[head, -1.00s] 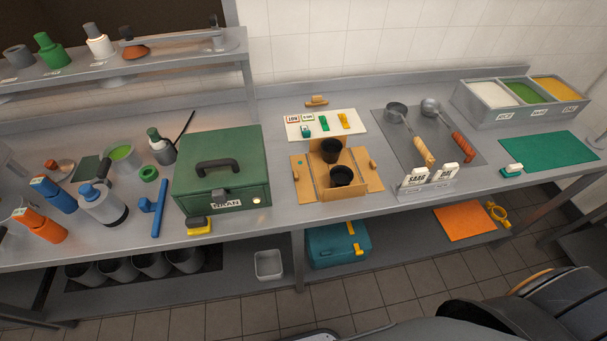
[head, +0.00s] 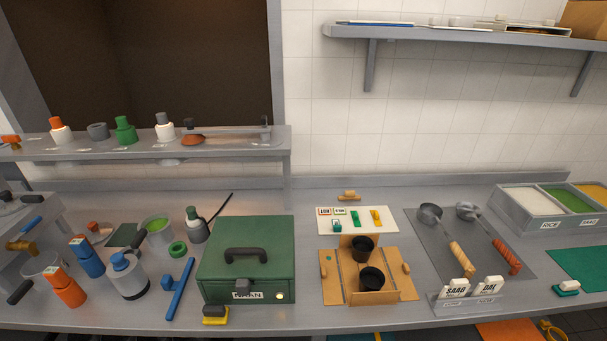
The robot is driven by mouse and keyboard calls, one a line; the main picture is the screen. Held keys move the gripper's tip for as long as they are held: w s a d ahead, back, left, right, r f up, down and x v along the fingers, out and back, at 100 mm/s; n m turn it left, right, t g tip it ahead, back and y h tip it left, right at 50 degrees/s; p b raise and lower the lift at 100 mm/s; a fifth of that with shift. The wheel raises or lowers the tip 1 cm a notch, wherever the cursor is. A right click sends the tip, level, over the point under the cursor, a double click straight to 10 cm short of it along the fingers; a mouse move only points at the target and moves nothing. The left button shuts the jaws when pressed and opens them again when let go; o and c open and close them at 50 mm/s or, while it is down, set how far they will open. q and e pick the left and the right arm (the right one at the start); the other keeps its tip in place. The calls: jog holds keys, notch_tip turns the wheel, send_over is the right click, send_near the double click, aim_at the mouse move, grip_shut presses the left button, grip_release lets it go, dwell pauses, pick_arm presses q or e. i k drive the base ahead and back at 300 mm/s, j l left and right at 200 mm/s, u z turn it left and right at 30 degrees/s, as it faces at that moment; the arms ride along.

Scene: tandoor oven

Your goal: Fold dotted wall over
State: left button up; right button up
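A tan folding box (head: 352,297) stands open on the steel counter in the head view. Its left wall (head: 333,285) lies folded out flat and carries a small green dot near its upper corner. Its right wall (head: 400,283) also lies out flat, with a wooden knob on it. A back piece (head: 346,241) appears to stand up. Two black cups, one behind (head: 363,246) and one in front (head: 371,279), sit in the middle of the box. Neither of my grippers is in view.
A green lidded box (head: 247,265) stands left of the tan box. A white board (head: 343,227) with coloured clips lies behind it. Ladles on a grey mat (head: 432,236) and a label holder (head: 468,302) are to the right.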

aim_at(334, 293)
jog(key=k+j+z, duration=0.1)
jog(key=j+z, duration=0.25)
jog(key=k+j+z, duration=0.15)
jog(key=j+z, duration=0.2)
